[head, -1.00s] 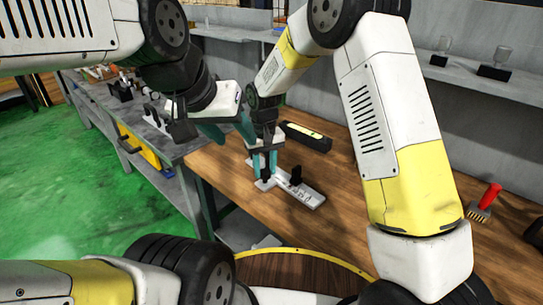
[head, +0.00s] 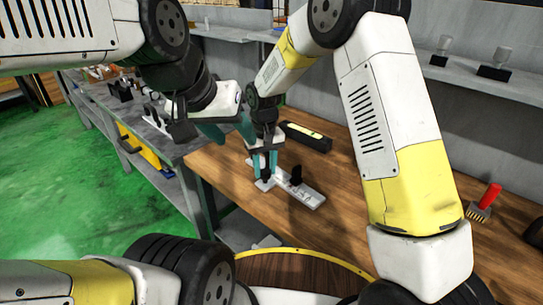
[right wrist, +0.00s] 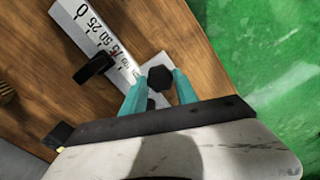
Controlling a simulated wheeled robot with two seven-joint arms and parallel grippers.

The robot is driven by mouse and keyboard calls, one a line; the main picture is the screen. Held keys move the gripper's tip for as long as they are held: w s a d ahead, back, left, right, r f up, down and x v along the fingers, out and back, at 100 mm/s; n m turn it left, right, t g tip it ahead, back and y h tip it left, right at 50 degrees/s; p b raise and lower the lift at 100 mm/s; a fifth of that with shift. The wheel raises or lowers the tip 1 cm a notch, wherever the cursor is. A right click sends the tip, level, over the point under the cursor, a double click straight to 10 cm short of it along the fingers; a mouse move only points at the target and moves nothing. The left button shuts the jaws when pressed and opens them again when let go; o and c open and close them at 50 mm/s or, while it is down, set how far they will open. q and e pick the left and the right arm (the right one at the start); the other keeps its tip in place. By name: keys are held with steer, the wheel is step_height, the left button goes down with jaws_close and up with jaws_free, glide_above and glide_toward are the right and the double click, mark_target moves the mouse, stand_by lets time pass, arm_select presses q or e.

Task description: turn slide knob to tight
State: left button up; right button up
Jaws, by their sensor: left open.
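A pale T-shaped slide gauge (head: 312,197) lies on the wooden bench in the head view. Its scale, with printed numbers, shows in the right wrist view (right wrist: 88,20). A black six-sided knob (right wrist: 160,79) sits at its crosspiece end. My right gripper (head: 264,172) points down over that end, and its teal fingers (right wrist: 160,84) are on both sides of the knob, closed up against it. A black upright block (head: 296,175) stands on the scale bar, apart from the fingers. My left gripper (head: 228,128) is open and empty, above and left of the right one. Any tight marking is not readable.
A black box with a yellow-green top (head: 306,136) lies behind the gauge. A red-handled brush (head: 485,203) lies at the right. A grey bench (head: 95,95) with fixtures stands at the left. The wood between gauge and brush is partly covered by my right arm.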

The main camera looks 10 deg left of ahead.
mark_target(265, 171)
steer(key=o, duration=0.4)
steer(key=shift+o, duration=0.2)
step_height(265, 171, up, 8)
steer(key=shift+f, duration=0.1)
